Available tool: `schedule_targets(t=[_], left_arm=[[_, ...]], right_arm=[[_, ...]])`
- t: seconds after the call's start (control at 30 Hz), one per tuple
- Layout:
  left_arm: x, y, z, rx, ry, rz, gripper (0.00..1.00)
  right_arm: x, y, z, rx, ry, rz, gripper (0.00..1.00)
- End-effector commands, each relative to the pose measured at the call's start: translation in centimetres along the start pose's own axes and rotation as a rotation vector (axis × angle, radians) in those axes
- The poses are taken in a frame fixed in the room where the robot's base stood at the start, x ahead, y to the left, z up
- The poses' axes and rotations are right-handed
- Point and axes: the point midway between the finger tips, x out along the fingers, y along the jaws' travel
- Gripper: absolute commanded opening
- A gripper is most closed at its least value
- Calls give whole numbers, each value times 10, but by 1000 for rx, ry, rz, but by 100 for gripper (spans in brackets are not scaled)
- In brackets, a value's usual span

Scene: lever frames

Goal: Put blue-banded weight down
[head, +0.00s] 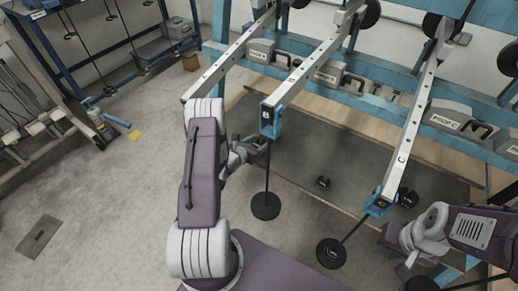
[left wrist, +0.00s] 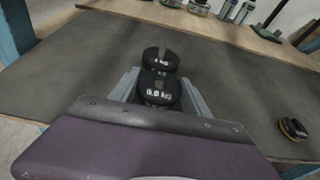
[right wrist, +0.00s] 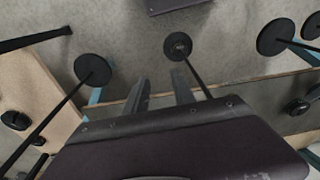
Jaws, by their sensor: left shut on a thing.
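My left gripper (head: 262,148) is low by the mat near beam B. In the left wrist view its fingers (left wrist: 160,92) are shut on a black slotted weight marked 0.5 kg (left wrist: 160,91). No blue band shows on this weight. A black weight marked 1 kg (left wrist: 160,60) is just beyond it; whether they touch I cannot tell. Another dark weight with a yellowish band (left wrist: 293,129) lies apart on the mat at right. My right gripper (head: 388,236) is near beam C's hanger. In the right wrist view its fingers (right wrist: 158,90) are apart, with a hanger rod beside them.
Beams A, B (head: 290,88) and C (head: 408,150) jut out overhead. Hangers with discs hang from B (head: 265,206) and C (head: 331,253). The dark mat (head: 300,150) has bare room between scattered weights.

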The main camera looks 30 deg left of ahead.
Motion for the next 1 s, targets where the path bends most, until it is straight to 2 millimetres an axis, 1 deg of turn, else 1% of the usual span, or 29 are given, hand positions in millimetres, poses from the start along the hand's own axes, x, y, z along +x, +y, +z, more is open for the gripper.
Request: schedule_targets(t=[0.03,0.13,0.37,0.5,0.53,0.57,0.6,0.9,0.97,1.0], left_arm=[[4,0,-11,-1,0,0,1],[11,0,-27,-1,0,0,1],[11,0,-27,0,-1,0,1],[13,0,-32,0,-1,0,1],[12,0,-31,-1,2,0,63],[12,0,-31,-1,2,0,72],[12,0,-31,-1,2,0,77],[12,0,-29,0,2,0,77],[9,0,-26,-1,3,0,77],[4,0,-27,-2,4,1,77]], right_arm=[[7,0,1,0,0,0,31],[14,0,2,0,0,0,31],[12,0,1,0,0,0,31],[16,0,2,0,0,0,31],[14,0,2,0,0,0,31],[14,0,1,0,0,0,31],[14,0,1,0,0,0,31],[12,0,1,0,0,0,31],[9,0,1,0,0,0,31],[8,0,1,0,0,0,31]])
